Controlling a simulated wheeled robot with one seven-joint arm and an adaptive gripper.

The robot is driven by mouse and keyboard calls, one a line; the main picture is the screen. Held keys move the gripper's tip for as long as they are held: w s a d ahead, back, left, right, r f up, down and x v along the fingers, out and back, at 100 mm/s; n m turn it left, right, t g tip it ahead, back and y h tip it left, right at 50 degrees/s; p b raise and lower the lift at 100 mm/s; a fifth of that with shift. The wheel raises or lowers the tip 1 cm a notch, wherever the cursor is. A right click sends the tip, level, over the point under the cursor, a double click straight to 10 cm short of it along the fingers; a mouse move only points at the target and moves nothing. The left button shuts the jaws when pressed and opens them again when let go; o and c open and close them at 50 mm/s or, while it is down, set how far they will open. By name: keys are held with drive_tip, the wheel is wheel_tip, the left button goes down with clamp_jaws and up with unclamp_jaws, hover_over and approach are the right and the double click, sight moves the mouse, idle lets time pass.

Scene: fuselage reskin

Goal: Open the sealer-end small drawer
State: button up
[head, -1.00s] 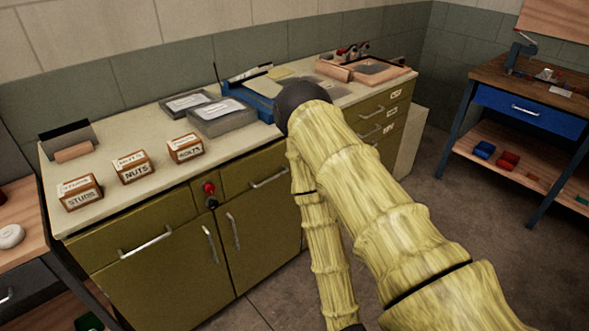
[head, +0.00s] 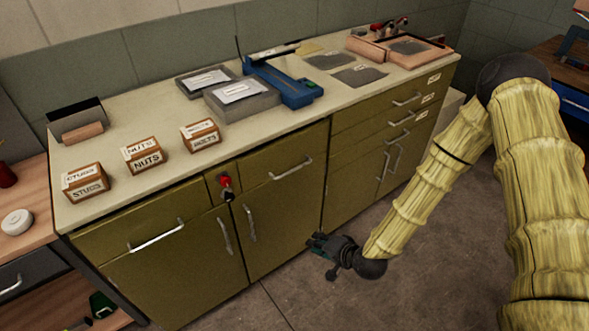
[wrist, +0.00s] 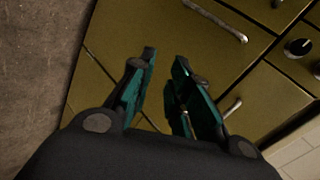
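The olive cabinet (head: 190,275) has a wide top drawer at the left with a bar handle (head: 157,236) and another nearer the middle with a handle (head: 291,168). At its right end is a stack of small labelled drawers with bar handles (head: 406,99). All look shut; I cannot tell which one is the sealer-end drawer. My gripper (head: 313,242) is low in front of the cabinet, apart from the handles. In the wrist view my gripper (wrist: 164,57) is open and empty, its teal fingers facing olive fronts, with a bar handle (wrist: 215,20) beyond them.
Labelled boxes of studs (head: 86,184) and nuts (head: 145,156), grey cases (head: 242,101) and a blue tool (head: 285,82) stand on the worktop. A red knob (head: 225,182) is on the cabinet front. A black knob (wrist: 298,47) shows in the wrist view. The floor (head: 310,295) in front is clear.

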sight(294, 170)
drive_tip(key=w+a+r+m+t+y, duration=0.1)
drive_tip(key=w+r+m+t+y, duration=0.3)
drive_tip(key=w+r, duration=0.95)
drive_tip(key=shift+n+t+h, duration=0.3)
drive_tip(key=shift+h, duration=0.4)
drive_tip(key=x, duration=0.3)
drive_tip(key=p+x, duration=0.1)
drive_tip(key=x, duration=0.3)
drive_tip(key=f+p+x, duration=0.1)
drive_tip(key=x, duration=0.3)
drive_tip(key=shift+a, duration=0.1)
drive_tip(key=shift+s, duration=0.1)
clamp_jaws()
